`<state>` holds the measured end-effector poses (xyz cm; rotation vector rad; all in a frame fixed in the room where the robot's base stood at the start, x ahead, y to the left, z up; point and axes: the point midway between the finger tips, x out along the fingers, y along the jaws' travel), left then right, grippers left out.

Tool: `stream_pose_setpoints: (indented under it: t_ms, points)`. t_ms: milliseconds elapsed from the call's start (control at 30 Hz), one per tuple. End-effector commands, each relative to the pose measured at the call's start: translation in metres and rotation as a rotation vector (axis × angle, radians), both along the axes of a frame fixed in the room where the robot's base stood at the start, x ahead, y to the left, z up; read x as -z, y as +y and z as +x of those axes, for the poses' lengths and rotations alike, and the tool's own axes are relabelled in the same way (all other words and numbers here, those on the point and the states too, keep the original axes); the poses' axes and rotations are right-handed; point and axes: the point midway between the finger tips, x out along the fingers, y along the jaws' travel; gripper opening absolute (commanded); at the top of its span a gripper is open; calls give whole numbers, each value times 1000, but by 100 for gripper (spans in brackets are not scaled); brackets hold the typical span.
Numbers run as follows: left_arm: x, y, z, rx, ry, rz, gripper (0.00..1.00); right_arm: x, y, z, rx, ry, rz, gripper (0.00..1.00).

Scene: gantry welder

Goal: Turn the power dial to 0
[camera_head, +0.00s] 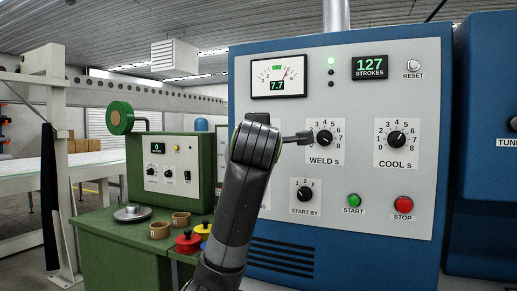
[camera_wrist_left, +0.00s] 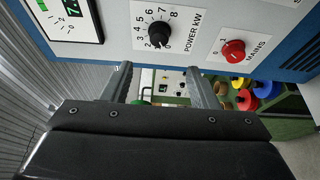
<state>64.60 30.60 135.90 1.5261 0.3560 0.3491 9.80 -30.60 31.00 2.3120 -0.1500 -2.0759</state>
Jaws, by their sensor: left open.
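The power dial (camera_wrist_left: 159,34) is a black round knob on a white plate marked POWER KW, at the top of the left wrist view. Where its pointer stands is too small to tell. In the head view my left arm hides this dial. My left gripper (camera_wrist_left: 161,75) is open, with nothing between its fingers. Its fingertips are apart from the dial, which lies above them in the left wrist view. The meter (camera_head: 279,76) above reads 7.7. My right gripper is not in view.
The red MAINS switch (camera_wrist_left: 234,50) is close to the power dial. The WELD dial (camera_head: 323,138), COOL dial (camera_head: 396,139), START BY dial (camera_head: 305,194), green START button (camera_head: 354,200) and red STOP button (camera_head: 403,204) share the panel. A green bench (camera_head: 118,250) stands left.

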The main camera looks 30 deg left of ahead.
Motion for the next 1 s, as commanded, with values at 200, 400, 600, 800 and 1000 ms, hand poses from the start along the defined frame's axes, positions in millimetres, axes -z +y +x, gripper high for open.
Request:
stream_pose_setpoints:
  t_ms: [200, 400, 600, 800, 1000]
  points:
    - [0, -17, -34, 2, -2, 0, 54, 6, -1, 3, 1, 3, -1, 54]
    - [-1, -23, -45, 2, -1, 0, 54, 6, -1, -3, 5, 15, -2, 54]
    - [-1, -23, -46, 1, 0, 0, 54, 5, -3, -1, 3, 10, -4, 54]
    - [-1, -23, -46, 1, 0, 0, 54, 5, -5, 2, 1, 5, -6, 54]
    - [-1, -23, -46, 1, 0, 0, 54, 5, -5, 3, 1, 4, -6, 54]
